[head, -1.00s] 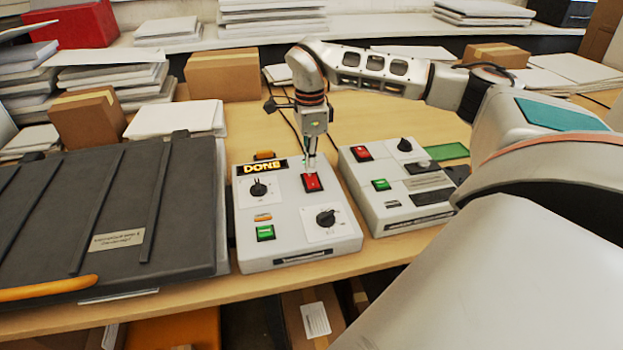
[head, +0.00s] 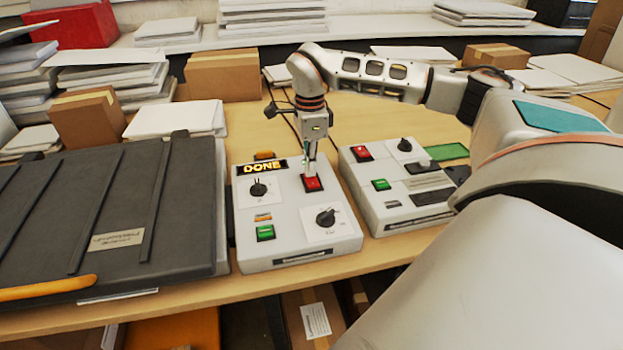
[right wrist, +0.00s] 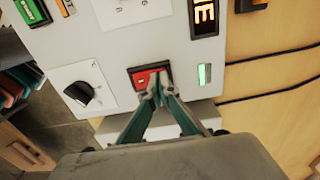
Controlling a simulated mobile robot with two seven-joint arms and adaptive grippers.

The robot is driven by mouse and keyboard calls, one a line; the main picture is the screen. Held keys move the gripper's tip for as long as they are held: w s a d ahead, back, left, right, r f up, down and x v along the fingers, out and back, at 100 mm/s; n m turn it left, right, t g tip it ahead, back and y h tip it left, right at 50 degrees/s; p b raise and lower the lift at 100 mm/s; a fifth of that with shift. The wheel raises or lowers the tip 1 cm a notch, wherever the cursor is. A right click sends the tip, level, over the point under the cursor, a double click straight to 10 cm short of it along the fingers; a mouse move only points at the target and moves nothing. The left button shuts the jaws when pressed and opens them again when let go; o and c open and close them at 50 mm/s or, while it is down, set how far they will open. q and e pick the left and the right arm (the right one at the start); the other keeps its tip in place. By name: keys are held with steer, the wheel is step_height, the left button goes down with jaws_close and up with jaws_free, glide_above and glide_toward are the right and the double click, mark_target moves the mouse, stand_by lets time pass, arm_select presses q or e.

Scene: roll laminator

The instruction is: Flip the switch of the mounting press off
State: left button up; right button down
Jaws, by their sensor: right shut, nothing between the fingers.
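The mounting press seems to be the dark flat-lidded unit (head: 110,215) at the left, with a white control box (head: 335,240) beside it. The box carries a red rocker switch (head: 313,184) near its upper right and a lit display (head: 262,167) reading DONE. My right gripper (head: 311,168) is shut and empty, pointing down at the far end of the red switch. In the right wrist view its fingertips (right wrist: 158,90) lie over or against the red switch (right wrist: 142,77) and cover part of it. I cannot tell whether they touch. My left gripper is not in view.
A second white control box (head: 400,215) with its own red switch (head: 361,153) stands close on the right. The first box also has black knobs and a green button (head: 265,232). Cardboard boxes (head: 223,75) and paper stacks stand behind.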

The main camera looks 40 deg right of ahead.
steer(key=shift+r+p, duration=0.7)
steer(key=shift+r, duration=2.7)
